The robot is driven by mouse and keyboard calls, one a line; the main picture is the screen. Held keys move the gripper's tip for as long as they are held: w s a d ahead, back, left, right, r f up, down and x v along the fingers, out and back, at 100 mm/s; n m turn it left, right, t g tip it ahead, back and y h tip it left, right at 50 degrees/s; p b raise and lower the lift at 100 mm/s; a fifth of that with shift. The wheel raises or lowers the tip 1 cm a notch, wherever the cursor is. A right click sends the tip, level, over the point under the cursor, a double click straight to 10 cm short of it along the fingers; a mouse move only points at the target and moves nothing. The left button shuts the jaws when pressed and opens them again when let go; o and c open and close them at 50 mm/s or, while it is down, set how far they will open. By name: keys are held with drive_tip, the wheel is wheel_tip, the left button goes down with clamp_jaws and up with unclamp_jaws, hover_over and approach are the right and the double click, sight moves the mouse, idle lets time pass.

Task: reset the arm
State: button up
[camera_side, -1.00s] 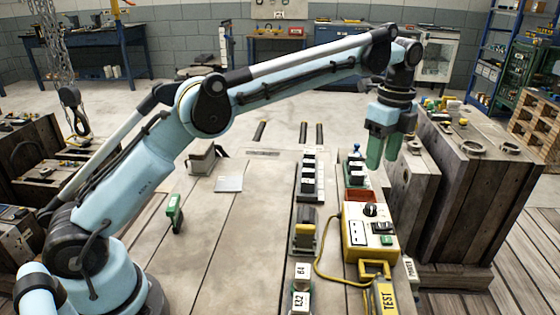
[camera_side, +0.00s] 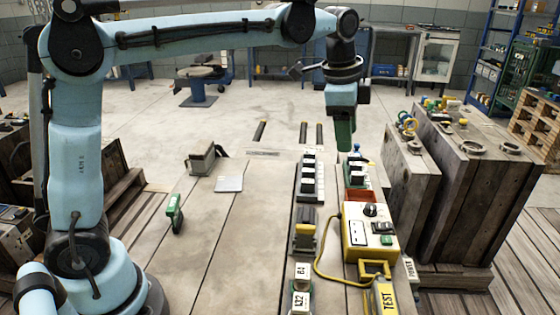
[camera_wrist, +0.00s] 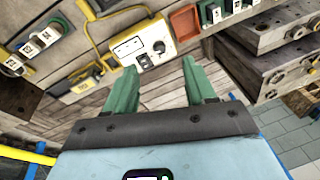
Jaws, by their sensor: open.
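My gripper (camera_side: 345,136) hangs from my raised arm above the far right part of the wooden work table (camera_side: 235,255), with its green fingers pointing down. In the wrist view the two green fingers (camera_wrist: 163,85) stand well apart with nothing between them. The gripper is open and empty. Below it in the side view are the far ends of the component rows and a yellow test box (camera_side: 370,240), none of them touched by the fingers as far as I can see. The test box also shows beyond the fingers in the wrist view (camera_wrist: 138,42).
A row of white and black modules (camera_side: 310,178) runs along the table. A red tray (camera_side: 360,195) adjoins the test box. Tall wooden blocks (camera_side: 470,190) stand at the right. A green tool (camera_side: 174,212) and a grey plate (camera_side: 229,184) lie on the left, with bare table between.

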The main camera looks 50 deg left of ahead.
drive_tip(key=s+a+f+n+t, duration=0.2)
drive_tip(key=s+a+f+n, duration=0.1)
drive_tip(key=s, duration=0.5)
drive_tip(key=s+a+f+n+t, duration=0.2)
drive_tip(key=s+a+f+n, duration=0.1)
drive_tip(key=s+f+n, duration=0.3)
drive_tip(key=s+n, duration=0.2)
drive_tip(key=s, duration=0.1)
drive_tip(key=shift+s+n+t, duration=0.25)
drive_tip(key=shift+n+t, duration=0.05)
drive_tip(key=shift+t, duration=0.1)
